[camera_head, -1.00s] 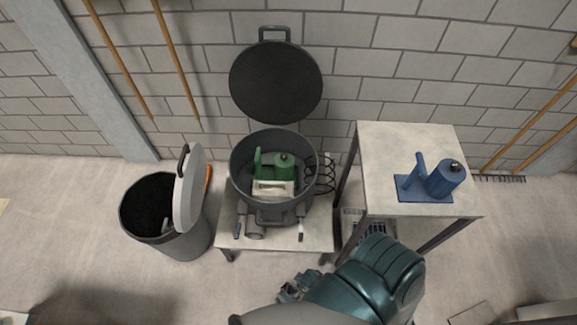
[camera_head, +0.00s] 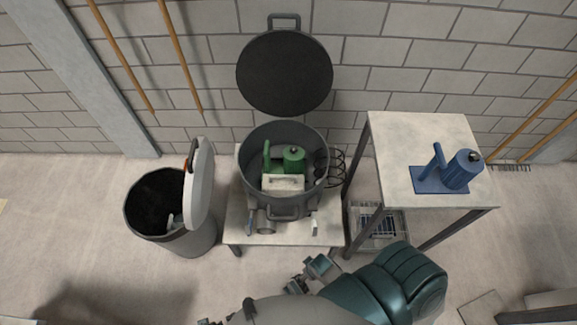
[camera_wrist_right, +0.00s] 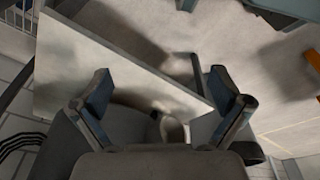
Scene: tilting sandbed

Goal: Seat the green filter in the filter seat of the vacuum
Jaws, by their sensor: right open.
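The green filter (camera_head: 294,157), a green cylinder with a dark knob and a green upright handle beside it, is inside the open grey drum of the vacuum (camera_head: 285,203). A pale block (camera_head: 283,183) stands in front of it; the filter's lower part is hidden, and I cannot tell how it sits or make out the filter seat. The vacuum's round dark lid (camera_head: 285,74) stands open behind. My right gripper (camera_head: 312,272) is below the low table's front edge, apart from the filter. In the right wrist view its fingers (camera_wrist_right: 163,103) are spread and empty. My left gripper is not in view.
The vacuum stands on a low pale table (camera_head: 236,230). A taller table (camera_head: 398,150) to the right holds a similar blue filter (camera_head: 460,172). A dark bin (camera_head: 165,230) with a tilted grey lid (camera_head: 200,185) stands left. A black coil (camera_head: 335,168) hangs beside the drum.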

